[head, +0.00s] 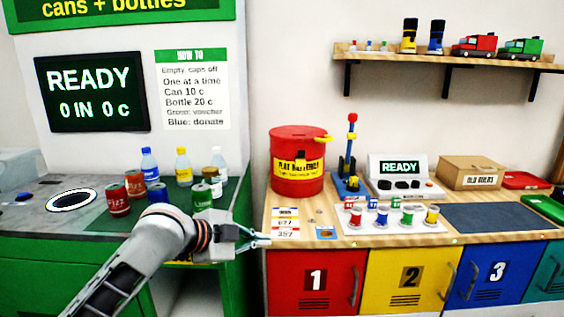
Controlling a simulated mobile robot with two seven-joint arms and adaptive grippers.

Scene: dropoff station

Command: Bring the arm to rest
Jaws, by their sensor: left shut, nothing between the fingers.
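My left arm comes in from the lower left. Its gripper (266,241) is shut and empty, pointing right in front of the gap between the green counter and the wooden counter. The fingertips are close to the front left corner of the wooden counter (400,237); I cannot tell whether they touch it. My right gripper is not in view.
Several cans and bottles, including a green can (202,197), stand behind my left wrist on the green counter. A red bin (297,165), number cards (286,223) and small coloured spools (381,215) stand on the wooden counter. Numbered lockers (315,283) are below.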

